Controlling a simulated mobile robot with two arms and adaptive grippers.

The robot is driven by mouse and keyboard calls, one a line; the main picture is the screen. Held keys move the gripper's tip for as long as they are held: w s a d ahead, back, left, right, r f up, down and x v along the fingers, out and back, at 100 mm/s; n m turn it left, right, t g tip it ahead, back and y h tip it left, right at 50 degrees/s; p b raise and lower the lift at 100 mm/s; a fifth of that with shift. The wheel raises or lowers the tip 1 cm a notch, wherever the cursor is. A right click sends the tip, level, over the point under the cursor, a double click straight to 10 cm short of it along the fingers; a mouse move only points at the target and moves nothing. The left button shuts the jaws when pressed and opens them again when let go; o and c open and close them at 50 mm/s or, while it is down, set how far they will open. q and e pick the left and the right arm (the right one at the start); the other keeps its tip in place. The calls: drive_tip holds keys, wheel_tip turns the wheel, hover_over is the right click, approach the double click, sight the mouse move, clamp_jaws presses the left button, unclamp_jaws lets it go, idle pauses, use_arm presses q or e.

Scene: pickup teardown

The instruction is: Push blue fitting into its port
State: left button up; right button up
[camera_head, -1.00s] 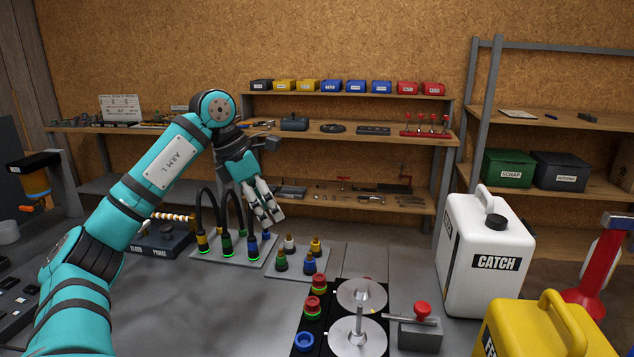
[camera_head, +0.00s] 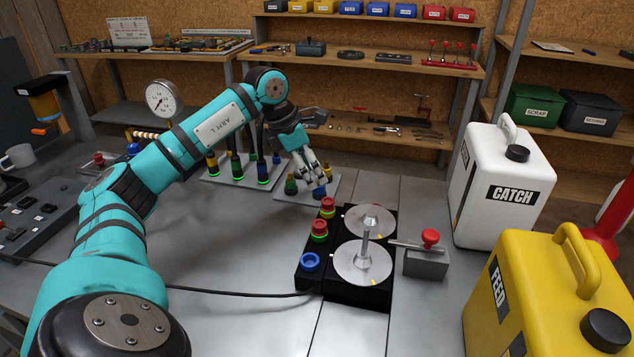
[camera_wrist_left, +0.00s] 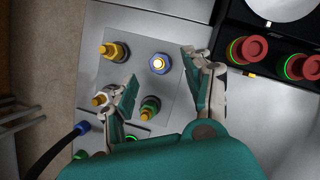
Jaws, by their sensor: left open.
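The blue fitting (camera_head: 319,193) stands upright on a small grey plate (camera_head: 302,200). In the left wrist view the blue fitting (camera_wrist_left: 158,64) has a bright tip and sits between and just beyond my finger tips. A green fitting (camera_head: 290,186) and a yellow fitting (camera_wrist_left: 113,51) share the plate; a pale-tipped one is partly behind a finger. My left gripper (camera_head: 318,175) is open, pointing down above the blue fitting. Its fingers (camera_wrist_left: 160,76) are apart with nothing between them visibly gripped. Whether they touch the fitting cannot be told. My right gripper is not in view.
Hose connectors on a second plate (camera_head: 213,178) stand to the left. A black unit with two discs (camera_head: 346,290) and red buttons (camera_head: 327,206) lies close to the right. A white CATCH can (camera_head: 500,190) and yellow FEED can (camera_head: 535,300) stand farther right.

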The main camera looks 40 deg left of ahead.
sight(317, 181)
use_arm(q)
drive_tip(key=shift+x, duration=2)
drive_tip(key=shift+c, duration=0.3)
clamp_jaws()
